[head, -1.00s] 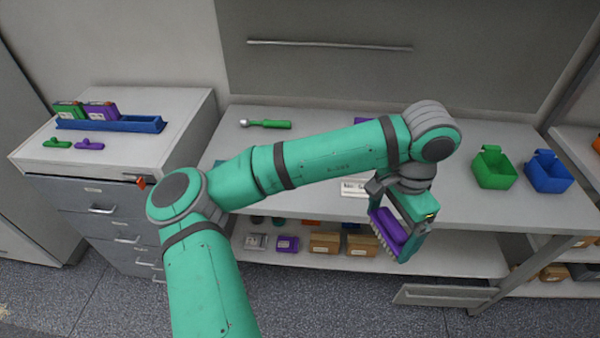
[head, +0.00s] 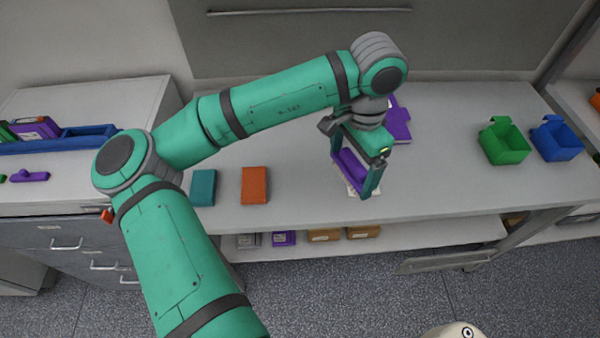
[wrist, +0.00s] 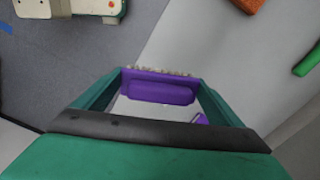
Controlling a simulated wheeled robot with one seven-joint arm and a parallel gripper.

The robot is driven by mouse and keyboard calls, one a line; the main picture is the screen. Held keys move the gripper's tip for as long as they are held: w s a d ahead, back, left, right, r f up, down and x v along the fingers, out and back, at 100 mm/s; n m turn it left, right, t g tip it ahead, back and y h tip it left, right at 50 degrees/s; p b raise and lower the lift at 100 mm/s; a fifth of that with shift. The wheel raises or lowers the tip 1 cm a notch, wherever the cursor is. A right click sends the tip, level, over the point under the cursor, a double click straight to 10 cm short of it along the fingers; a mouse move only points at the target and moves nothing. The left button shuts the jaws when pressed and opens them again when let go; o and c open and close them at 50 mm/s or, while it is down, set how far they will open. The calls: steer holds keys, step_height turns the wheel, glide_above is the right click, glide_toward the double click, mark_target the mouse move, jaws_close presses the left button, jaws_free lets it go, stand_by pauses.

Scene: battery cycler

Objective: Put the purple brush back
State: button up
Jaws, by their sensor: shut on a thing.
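The purple brush (head: 350,166) is clamped between the two fingers of my gripper (head: 357,172), which is shut on it. In the wrist view the brush (wrist: 158,90) spans between the fingers, with its pale bristles along the upper edge. In the head view the brush appears over the front part of the workbench (head: 300,195); its exact height above the top is hard to tell. A purple flat object with a narrow handle (head: 397,124), perhaps a dustpan, lies on the bench behind my gripper, partly hidden by my wrist.
A teal block (head: 203,188) and an orange block (head: 255,185) lie to the left. A green bin (head: 504,143) and a blue bin (head: 557,140) stand at the right. Bench between is clear.

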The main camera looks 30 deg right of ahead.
steer(key=w+a+f, duration=0.1)
steer(key=w+f, duration=0.1)
steer(key=w, duration=0.1)
steer(key=w+a+f, duration=0.2)
steer(key=w, duration=0.1)
steer(key=w+a+f, duration=0.2)
steer(key=w+f, duration=0.1)
steer(key=shift+w+a+f, duration=0.2)
steer(key=shift+w+f, duration=0.15)
steer(key=shift+f, duration=0.15)
steer(key=shift+w+a+f, duration=0.15)
steer(key=shift+w+f, duration=0.15)
steer(key=shift+f, duration=1.75)
steer(key=shift+f, duration=0.1)
steer(key=o, duration=1.5)
step_height(320, 180, up, 12)
steer(key=shift+r, duration=0.15)
